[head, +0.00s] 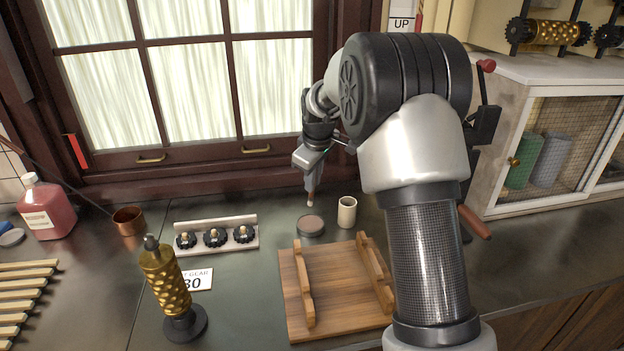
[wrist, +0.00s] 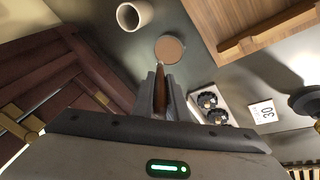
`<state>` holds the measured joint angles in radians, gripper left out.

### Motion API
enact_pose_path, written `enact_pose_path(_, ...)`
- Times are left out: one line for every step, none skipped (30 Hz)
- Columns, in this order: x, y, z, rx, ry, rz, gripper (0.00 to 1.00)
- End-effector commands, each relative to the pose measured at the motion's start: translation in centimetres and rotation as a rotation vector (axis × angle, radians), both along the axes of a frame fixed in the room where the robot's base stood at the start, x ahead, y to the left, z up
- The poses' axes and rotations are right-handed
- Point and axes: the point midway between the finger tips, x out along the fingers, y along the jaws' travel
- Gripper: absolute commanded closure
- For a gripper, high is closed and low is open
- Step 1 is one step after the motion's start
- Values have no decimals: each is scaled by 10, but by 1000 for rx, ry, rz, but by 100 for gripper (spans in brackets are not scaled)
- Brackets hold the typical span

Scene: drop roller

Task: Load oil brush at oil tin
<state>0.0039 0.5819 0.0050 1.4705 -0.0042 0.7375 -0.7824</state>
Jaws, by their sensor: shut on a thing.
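The oil tin (head: 311,225) is a low round dark tin with a brownish top, standing on the dark counter; it also shows in the wrist view (wrist: 170,48). My gripper (head: 312,180) is shut on the oil brush (head: 310,200), which points down with its pale tip above the tin. In the wrist view the brush's brown handle (wrist: 160,92) lies between the grey fingers, its tip near the tin's edge. The tip looks apart from the tin in the head view. My gripper's fingers hide part of the handle.
A cream cup (head: 347,212) stands just right of the tin. A wooden cradle (head: 330,312) lies in front of it. A rack with black gears (head: 215,222) is at left, with a brass roller (head: 164,282) on a stand nearer. A copper pot (head: 129,222) stands further left.

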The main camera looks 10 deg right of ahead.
Motion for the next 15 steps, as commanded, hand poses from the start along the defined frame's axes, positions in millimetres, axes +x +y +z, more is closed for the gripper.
enact_pose_path(0, 0, -6, 0, 1, 0, 100)
enact_pose_path(0, 0, -9, 0, 1, 0, 100)
enact_pose_path(0, 0, -12, 0, 1, 0, 100)
enact_pose_path(0, 0, -16, 0, 1, 1, 100)
enact_pose_path(0, 0, -19, 0, 1, 1, 100)
enact_pose_path(0, 0, -23, 0, 1, 1, 100)
enact_pose_path(0, 0, -26, 0, 1, 1, 100)
enact_pose_path(0, 0, -30, 0, 1, 1, 100)
enact_pose_path(0, 0, -34, 0, 1, 1, 100)
enact_pose_path(0, 0, -37, 0, 1, 1, 100)
enact_pose_path(0, 1, -41, 0, 2, 1, 100)
enact_pose_path(0, 1, -45, 0, 2, 1, 100)
enact_pose_path(0, 1, -47, 0, 2, 1, 100)
enact_pose_path(0, 1, -49, 0, 2, 1, 100)
enact_pose_path(0, 1, -52, 0, 2, 1, 100)
